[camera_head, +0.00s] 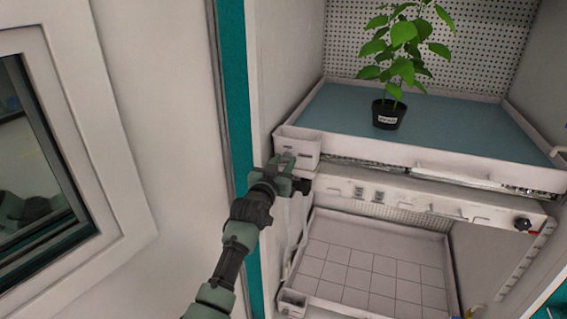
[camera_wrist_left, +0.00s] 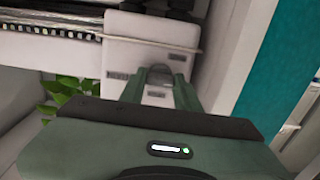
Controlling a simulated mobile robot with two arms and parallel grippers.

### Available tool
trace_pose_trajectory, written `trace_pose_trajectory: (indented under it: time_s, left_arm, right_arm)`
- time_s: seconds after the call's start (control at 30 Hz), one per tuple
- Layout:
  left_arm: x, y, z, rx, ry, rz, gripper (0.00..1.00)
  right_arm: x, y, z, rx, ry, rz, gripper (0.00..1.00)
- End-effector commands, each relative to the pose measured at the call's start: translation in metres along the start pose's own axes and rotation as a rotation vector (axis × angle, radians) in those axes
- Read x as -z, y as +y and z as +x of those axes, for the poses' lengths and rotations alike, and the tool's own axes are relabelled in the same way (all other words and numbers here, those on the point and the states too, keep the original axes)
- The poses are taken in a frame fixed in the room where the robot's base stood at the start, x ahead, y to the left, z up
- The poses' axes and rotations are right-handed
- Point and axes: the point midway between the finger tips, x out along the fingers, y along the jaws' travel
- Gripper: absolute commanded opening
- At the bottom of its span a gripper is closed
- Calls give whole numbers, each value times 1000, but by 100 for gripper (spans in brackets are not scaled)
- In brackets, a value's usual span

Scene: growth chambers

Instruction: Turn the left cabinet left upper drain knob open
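The left cabinet's upper tray (camera_head: 450,163) has a white box (camera_head: 298,143) at its front left corner. My left gripper (camera_head: 300,180) is right at this box, at its lower front. The left wrist view shows the green fingertips (camera_wrist_left: 170,78) close against the face of the white box (camera_wrist_left: 150,40). My right gripper is in neither view.
A potted plant (camera_head: 388,114) stands on the blue upper tray surface. Below is a panel (camera_head: 420,200) with a black knob (camera_head: 522,224) at its right. A lower tray (camera_head: 375,270) sits underneath. A teal cabinet edge (camera_head: 236,110) and a white wall with a window are at left.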

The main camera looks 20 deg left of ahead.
Motion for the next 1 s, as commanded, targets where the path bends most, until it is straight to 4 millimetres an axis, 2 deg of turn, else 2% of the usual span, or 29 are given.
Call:
trace_pose_trajectory:
  time_s: [0.27, 0.47, 1.0]
  left_arm:
    - [0, 0, 0, 0, -1, 23, 0]
    - [0, 0, 0, 0, -1, 110, 0]
    - [-1, 0, 0, 0, -1, 588, 0]
  right_arm:
    - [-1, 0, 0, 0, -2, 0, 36]
    - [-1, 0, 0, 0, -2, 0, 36]
    - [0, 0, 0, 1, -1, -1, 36]
